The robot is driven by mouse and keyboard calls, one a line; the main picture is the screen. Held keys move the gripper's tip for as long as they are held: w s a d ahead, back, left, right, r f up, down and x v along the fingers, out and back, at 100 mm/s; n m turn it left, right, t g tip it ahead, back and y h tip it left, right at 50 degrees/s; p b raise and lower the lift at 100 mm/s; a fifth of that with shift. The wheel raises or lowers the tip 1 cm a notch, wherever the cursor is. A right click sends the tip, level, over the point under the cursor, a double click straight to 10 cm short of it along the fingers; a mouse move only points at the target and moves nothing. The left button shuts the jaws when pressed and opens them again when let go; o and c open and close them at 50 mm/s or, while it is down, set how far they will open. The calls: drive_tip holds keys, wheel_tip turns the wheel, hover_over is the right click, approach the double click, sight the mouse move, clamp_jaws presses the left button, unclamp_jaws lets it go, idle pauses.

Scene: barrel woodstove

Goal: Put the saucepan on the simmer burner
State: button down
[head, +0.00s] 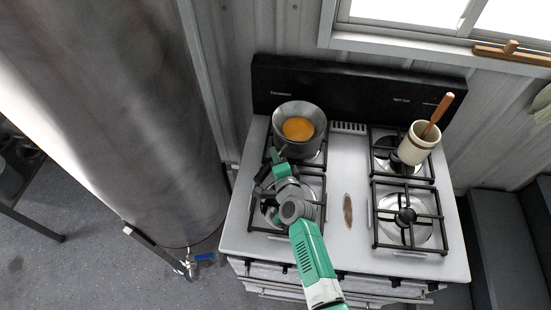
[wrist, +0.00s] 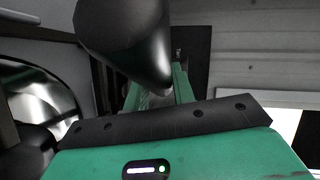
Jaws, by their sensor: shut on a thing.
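The saucepan (head: 300,112) is grey with a round orange content and sits at or just above the back left burner of the stove (head: 347,150). I cannot tell whether it touches the grate. My green gripper (head: 276,158) is at its near left side, shut on its dark handle. In the wrist view, the thick dark handle (wrist: 125,35) looms close to the camera and runs down between the green fingers (wrist: 160,88). The gripper hides where the handle meets the pan. Which burner is the simmer burner is not readable.
The front left burner (head: 268,212) lies under my arm. The front right burner (head: 407,218) is bare. A cream crock (head: 414,146) with a wooden-handled utensil stands on the back right burner. A black backguard (head: 355,92) rises behind. A large metal cylinder (head: 130,100) stands left.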

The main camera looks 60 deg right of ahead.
drive_tip(key=shift+w+d+r, duration=0.1)
drive_tip(key=shift+r, duration=0.05)
drive_tip(key=c, duration=1.1)
unclamp_jaws()
drive_tip(key=shift+f, duration=0.4)
drive_tip(key=p+v, duration=0.1)
drive_tip(key=v, duration=0.3)
drive_tip(key=p+v, duration=0.2)
drive_tip(key=v, duration=0.2)
drive_tip(key=shift+r, duration=0.25)
